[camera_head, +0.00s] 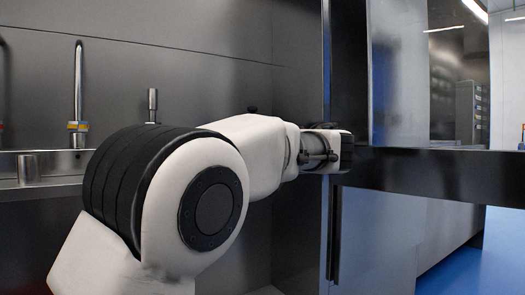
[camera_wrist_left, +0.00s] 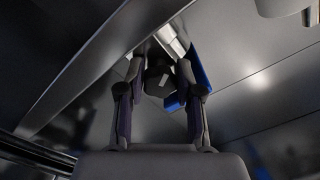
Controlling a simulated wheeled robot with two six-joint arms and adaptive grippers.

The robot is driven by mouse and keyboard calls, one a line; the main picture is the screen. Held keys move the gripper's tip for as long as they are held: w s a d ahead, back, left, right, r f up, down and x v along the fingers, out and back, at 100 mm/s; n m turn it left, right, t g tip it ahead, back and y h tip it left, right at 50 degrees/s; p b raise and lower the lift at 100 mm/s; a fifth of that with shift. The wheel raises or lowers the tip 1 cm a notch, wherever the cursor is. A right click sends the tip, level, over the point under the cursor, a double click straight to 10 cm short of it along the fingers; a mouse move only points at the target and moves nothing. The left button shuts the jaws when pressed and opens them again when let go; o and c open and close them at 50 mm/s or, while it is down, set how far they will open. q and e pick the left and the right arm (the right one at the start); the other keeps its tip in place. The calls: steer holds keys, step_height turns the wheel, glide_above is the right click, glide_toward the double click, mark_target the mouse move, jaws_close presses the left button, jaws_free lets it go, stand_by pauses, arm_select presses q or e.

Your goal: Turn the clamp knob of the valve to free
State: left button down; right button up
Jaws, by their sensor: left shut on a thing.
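In the left wrist view, a dark knob (camera_wrist_left: 158,74) sits between the two fingers of my left gripper (camera_wrist_left: 159,70), which is shut on it. It appears to be the clamp knob of the valve. A bright metal part (camera_wrist_left: 172,38) and a blue part (camera_wrist_left: 199,66) show just behind the knob. Shadow hides the finer shape of the valve and which way the knob is turned. In the head view my left arm reaches right toward a dark upright post; its wrist hides the fingers and the knob. My right gripper is in neither view.
A dark upright post (camera_head: 327,60) and a dark horizontal beam (camera_head: 440,172) stand at the right. Blue floor (camera_head: 497,245) shows beyond.

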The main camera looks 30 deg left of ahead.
arm_select(q)
steer(key=shift+r, duration=0.15)
steer(key=c, duration=0.7)
jaws_free()
steer(key=shift+c, duration=0.2)
steer(key=v, duration=1.2)
